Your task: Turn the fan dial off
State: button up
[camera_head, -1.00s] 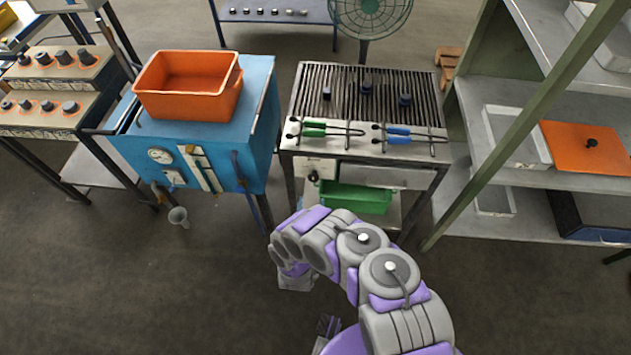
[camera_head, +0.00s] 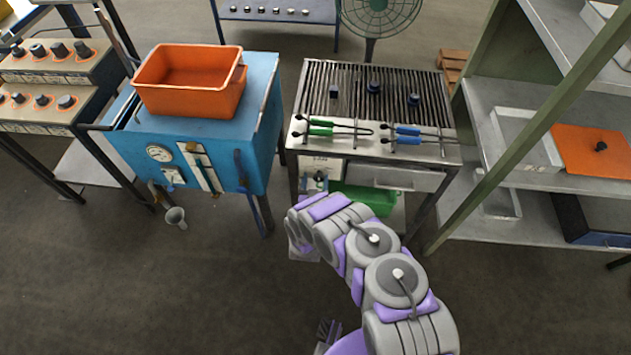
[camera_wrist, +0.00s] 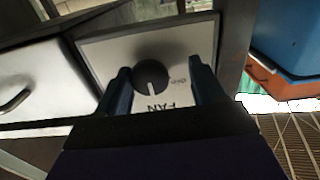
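The fan dial (camera_wrist: 152,76) is a round black knob with a white pointer line on a pale panel (camera_wrist: 97,52) marked FAN, seen upside down in the wrist view. The pointer line points down toward the FAN lettering. Small print beside the dial is too blurred to read surely. My gripper (camera_wrist: 160,66) is open, with one dark finger on each side of the dial. I cannot tell whether the fingers touch it. In the head view the panel (camera_head: 321,164) sits on the front left of the grill, and my arm partly hides the area below it.
The grill (camera_head: 436,104) carries green-handled and blue-handled tongs along its front edge. A green tray (camera_head: 366,196) is below. A blue cabinet (camera_head: 265,92) with an orange bin (camera_head: 190,103) stands left. A shelf rack (camera_head: 515,92) stands right, and a fan (camera_head: 380,14) behind.

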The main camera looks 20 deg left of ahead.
jog(key=shift+d+r, duration=0.3)
jog(key=shift+d, duration=0.6)
jog(key=c, duration=0.6)
jog(key=shift+a+f, duration=0.1)
jog(key=shift+a, duration=0.25)
jog(key=c, duration=0.4)
jog(key=shift+d, duration=0.15)
jog(key=shift+n, duration=0.3)
jog(key=n, duration=0.4)
jog(key=shift+s+a+f+n+b, duration=0.1)
jog(key=shift+a+n+b, duration=0.1)
jog(key=shift+n+b, duration=0.75)
jog(key=shift+n, duration=1.15)
jog(key=shift+a, duration=0.1)
